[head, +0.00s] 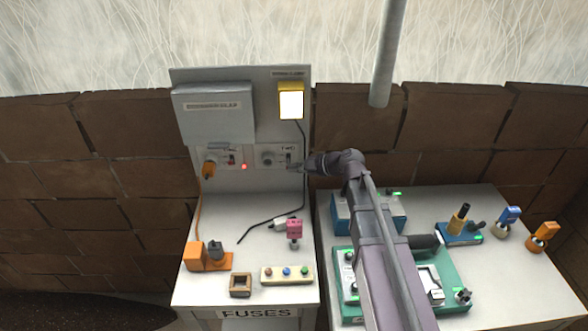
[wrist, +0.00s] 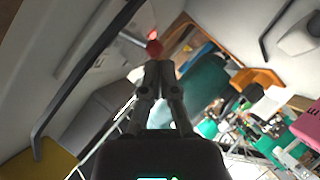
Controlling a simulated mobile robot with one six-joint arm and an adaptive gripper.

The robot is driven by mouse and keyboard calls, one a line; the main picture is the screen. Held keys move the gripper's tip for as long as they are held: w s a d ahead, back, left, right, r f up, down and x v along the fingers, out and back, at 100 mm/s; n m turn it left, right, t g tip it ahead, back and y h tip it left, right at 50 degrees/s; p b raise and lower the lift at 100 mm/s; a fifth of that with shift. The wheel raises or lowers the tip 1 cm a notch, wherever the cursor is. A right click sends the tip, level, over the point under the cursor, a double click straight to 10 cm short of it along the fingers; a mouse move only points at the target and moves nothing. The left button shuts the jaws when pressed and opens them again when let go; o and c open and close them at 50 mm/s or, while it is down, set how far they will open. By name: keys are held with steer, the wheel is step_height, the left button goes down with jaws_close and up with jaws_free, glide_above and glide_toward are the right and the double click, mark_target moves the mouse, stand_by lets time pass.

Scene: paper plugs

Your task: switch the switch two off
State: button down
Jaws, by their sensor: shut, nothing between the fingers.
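The upright grey board carries two small switch panels. The right panel (head: 268,157) has a round dial and a small dark switch (head: 288,157) at its right side. The left panel has a switch (head: 232,158) with a red part. Which one is switch two cannot be read from the labels. My gripper (head: 297,168) is at the right panel, just below and right of its switch; contact cannot be told. In the wrist view the fingers (wrist: 159,68) are shut together and empty, with a red knob-like piece (wrist: 153,47) just beyond their tips.
A black cable (head: 304,140) runs down the board's right side. Pink (head: 294,229) and orange (head: 195,255) parts stand on the table below.

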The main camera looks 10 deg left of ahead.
steer(key=shift+r+p, duration=0.2)
steer(key=shift+p, duration=0.1)
steer(key=shift+r+p, duration=0.6)
stand_by(0.4)
steer(key=s+d+r+p, duration=0.5)
steer(key=s+d, duration=0.1)
steer(key=d, duration=0.4)
steer(key=shift+s+r, duration=0.2)
steer(key=shift+s, duration=0.1)
steer(key=shift+f, duration=0.1)
stand_by(0.5)
